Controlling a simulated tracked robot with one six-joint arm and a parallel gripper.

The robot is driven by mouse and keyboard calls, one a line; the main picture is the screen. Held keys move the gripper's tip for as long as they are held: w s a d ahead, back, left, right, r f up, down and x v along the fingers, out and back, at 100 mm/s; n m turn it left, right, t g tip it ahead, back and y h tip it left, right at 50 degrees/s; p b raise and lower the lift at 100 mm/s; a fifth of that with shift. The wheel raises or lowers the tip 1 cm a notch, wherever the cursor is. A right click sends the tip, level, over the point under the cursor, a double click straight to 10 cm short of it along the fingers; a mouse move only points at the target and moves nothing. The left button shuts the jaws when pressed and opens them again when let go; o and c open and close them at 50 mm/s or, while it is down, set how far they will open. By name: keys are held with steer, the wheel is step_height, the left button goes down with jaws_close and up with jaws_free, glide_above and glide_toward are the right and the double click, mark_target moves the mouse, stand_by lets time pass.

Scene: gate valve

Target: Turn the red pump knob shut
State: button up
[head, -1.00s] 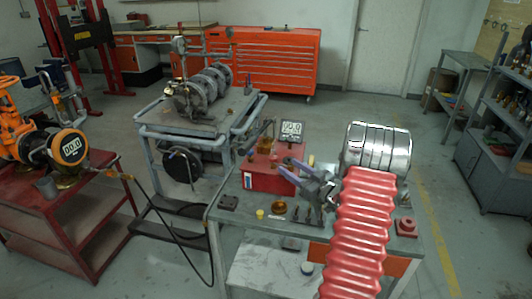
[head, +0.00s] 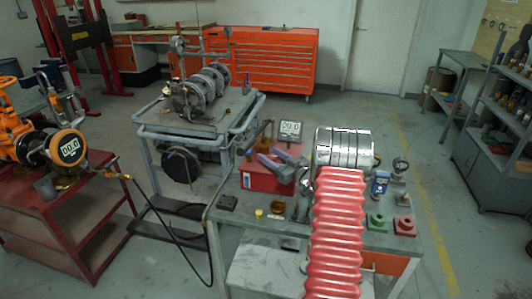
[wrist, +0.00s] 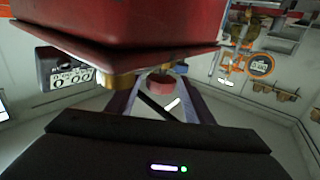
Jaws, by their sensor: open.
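The red pump box (head: 258,181) stands on the grey bench, with a digital gauge (head: 290,130) behind it. My gripper (head: 270,156) has purple fingers and is at the box's right side, partly covering it. In the wrist view the red box (wrist: 120,25) fills the upper part, with a brass fitting (wrist: 125,80) below it. A small round red part (wrist: 159,82), which looks like the knob, shows between the open fingers (wrist: 160,97). I cannot tell if they touch it. In the head view I cannot make the knob out.
The grey bench (head: 235,222) holds small fittings at the front. A green block (head: 376,222) and a red block (head: 404,226) stand at its right. A trolley with a valve assembly (head: 195,95) stands behind left. A red table (head: 60,215) is at far left.

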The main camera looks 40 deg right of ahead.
steer(key=shift+w+a, duration=0.1)
steer(key=shift+w, duration=1.6)
steer(key=shift+c, duration=0.4)
steer(key=c, duration=0.9)
steer(key=shift+d, duration=0.25)
steer(key=shift+c, duration=0.3)
steer(key=shift+a, duration=0.1)
